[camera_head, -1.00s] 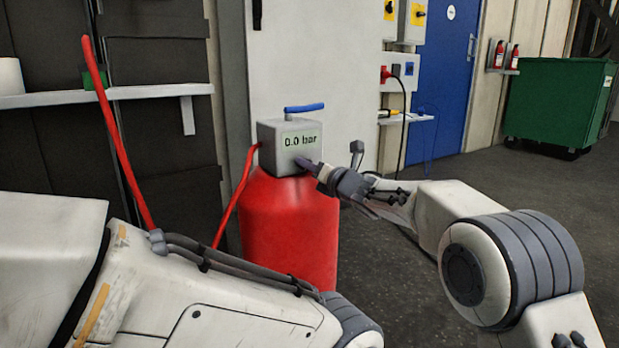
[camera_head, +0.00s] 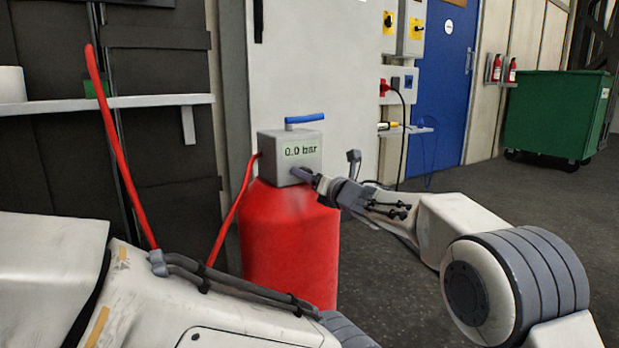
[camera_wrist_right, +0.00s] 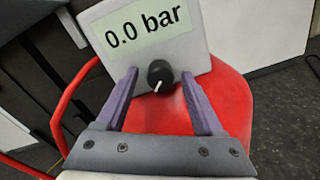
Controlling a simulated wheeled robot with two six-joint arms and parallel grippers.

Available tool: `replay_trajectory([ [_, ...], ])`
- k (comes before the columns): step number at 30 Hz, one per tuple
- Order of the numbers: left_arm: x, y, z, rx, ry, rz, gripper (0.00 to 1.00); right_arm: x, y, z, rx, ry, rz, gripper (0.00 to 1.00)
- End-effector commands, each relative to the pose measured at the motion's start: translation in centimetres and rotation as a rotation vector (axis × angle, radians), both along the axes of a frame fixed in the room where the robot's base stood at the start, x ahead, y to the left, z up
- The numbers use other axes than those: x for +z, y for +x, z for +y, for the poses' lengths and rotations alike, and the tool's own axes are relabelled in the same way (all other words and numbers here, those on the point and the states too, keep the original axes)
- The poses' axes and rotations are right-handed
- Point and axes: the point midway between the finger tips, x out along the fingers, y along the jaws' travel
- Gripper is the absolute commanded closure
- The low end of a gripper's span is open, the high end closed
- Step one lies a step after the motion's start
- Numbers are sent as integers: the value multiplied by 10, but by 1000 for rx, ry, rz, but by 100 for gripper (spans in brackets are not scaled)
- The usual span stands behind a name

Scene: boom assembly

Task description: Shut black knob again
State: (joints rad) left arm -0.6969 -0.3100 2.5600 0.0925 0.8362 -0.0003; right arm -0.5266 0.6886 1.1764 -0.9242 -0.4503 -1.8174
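The black knob (camera_wrist_right: 160,75) sits low on the front of a grey box whose display (camera_wrist_right: 142,27) reads 0.0 bar. A white pointer mark on the knob points down and slightly left. In the right wrist view my right gripper (camera_wrist_right: 160,82) is open, with one purple finger on each side of the knob and a gap on both sides. In the head view the grey box (camera_head: 274,150) stands on a red tank (camera_head: 285,240), and my right gripper (camera_head: 302,175) is at its lower front, covering the knob. My left gripper is out of view.
A blue lever (camera_head: 305,118) stands on top of the box. A red hose (camera_head: 232,215) runs from the box's left side. A shelf (camera_head: 150,101) is at the left. A green bin (camera_head: 555,112) stands far right on open floor.

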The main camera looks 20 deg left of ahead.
Motion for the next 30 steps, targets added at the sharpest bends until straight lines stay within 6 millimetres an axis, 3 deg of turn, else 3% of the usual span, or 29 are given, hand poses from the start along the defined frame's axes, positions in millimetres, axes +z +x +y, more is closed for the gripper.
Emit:
replay_trajectory([
  [11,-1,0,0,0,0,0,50,2,-6,-9,-1,2,0,31],
  [24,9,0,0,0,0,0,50,4,-50,-62,-3,1,0,31],
  [30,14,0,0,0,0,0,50,3,-63,-77,0,1,-1,31],
])
